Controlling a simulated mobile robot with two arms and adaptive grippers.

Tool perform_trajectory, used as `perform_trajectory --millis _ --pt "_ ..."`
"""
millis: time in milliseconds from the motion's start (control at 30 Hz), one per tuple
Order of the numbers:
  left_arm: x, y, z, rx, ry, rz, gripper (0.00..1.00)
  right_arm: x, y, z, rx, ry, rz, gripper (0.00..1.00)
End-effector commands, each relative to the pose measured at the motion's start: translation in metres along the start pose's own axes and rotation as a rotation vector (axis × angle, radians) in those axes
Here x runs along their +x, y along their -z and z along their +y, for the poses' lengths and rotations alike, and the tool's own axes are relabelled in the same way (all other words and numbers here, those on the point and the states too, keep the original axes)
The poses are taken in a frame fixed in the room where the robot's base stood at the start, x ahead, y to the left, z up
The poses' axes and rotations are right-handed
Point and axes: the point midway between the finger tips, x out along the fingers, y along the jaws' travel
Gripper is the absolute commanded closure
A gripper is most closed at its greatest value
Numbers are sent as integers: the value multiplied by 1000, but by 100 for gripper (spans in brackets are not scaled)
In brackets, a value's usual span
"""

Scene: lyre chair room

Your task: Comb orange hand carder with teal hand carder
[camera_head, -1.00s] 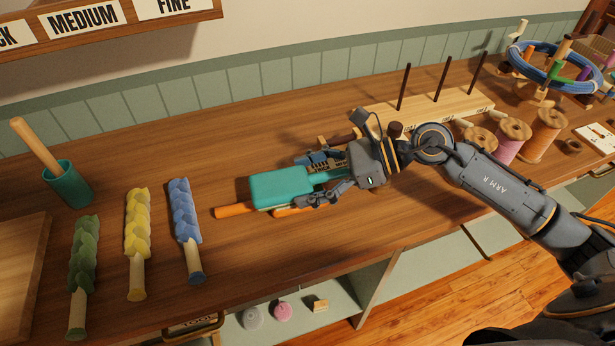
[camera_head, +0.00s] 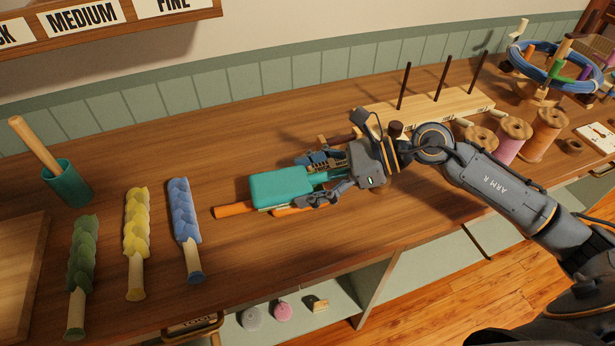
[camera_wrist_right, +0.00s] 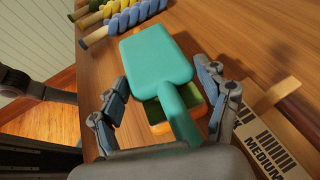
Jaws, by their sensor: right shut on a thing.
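The teal hand carder (camera_head: 283,187) lies flat over the orange hand carder (camera_head: 235,210), which is mostly hidden under it. The orange handle sticks out to the left, and an orange edge shows along the front. My right gripper (camera_head: 322,180) is at the teal handle and shut on the teal carder. In the right wrist view the teal paddle (camera_wrist_right: 156,58) points away from me. Part of the orange carder (camera_wrist_right: 160,126) shows beneath the teal handle, with a green inner surface. Whether the two carders' faces touch is hidden. My left gripper is not in view.
Green (camera_head: 83,255), yellow (camera_head: 137,225) and blue (camera_head: 184,210) fibre rolls lie to the left, near a teal cup (camera_head: 68,185). A wooden peg rack (camera_head: 440,105) and thread spools (camera_head: 512,140) stand to the right. The tabletop (camera_head: 225,150) behind the carders is clear.

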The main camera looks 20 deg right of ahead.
Motion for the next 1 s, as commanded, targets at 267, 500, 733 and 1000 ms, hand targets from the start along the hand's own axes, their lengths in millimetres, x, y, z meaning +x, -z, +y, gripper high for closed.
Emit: perform_trajectory --millis 267,500,733,1000 --pt "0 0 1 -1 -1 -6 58 0 0 0 -1 0 0 58" --pt "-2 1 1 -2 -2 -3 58 0 1 0 0 0 0 58" --pt "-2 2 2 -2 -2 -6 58 0 1 0 -1 0 0 58" --pt "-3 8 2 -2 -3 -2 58 1 2 0 -1 0 0 58"
